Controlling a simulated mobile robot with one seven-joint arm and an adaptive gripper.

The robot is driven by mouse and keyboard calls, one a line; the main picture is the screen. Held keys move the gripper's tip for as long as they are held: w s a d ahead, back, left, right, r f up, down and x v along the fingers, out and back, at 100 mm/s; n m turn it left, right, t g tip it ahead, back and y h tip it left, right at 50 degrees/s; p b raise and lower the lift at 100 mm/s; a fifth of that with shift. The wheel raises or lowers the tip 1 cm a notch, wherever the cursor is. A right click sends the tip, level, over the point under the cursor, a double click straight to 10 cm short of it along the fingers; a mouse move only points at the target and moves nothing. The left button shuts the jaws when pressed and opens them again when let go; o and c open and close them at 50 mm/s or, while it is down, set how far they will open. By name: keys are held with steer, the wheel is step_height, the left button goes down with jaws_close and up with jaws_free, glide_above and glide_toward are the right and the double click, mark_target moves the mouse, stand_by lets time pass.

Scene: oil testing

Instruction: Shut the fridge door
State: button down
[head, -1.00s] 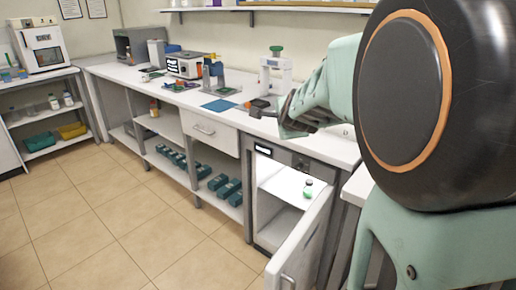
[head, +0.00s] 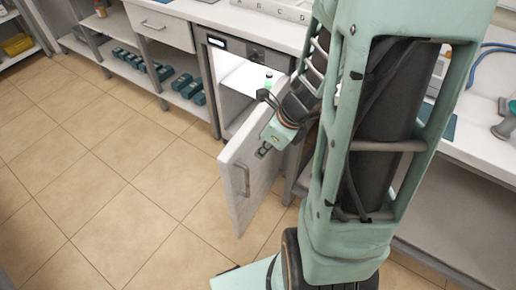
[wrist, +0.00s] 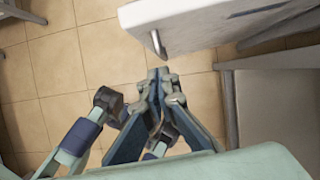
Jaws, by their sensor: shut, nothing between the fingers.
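The fridge is under the counter, and its white door (head: 236,205) stands wide open, with its handle (head: 244,181) on the face towards me. The lit inside (head: 243,82) of the fridge shows, with a small green-capped bottle (head: 268,78) on a shelf.
The counter (head: 205,13) runs above the fridge, with a drawer (head: 159,25) and shelves of teal items (head: 190,88) to the left. Another worktop (head: 475,125) lies at the right. The tiled floor (head: 110,190) left of the door is clear.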

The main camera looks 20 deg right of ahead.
mark_target(237, 162)
steer(key=w+a+f+b, duration=0.1)
steer(key=f, duration=0.1)
steer(key=w+a+f+b, duration=0.1)
steer(key=w+f, duration=0.1)
steer(key=f, duration=0.1)
steer(key=w+a+f+b, duration=0.1)
steer(key=a+f, duration=0.1)
steer(key=shift+w+f, duration=0.15)
steer(key=shift+w, duration=0.05)
steer(key=shift+w+a, duration=0.25)
steer(key=shift+w, duration=0.2)
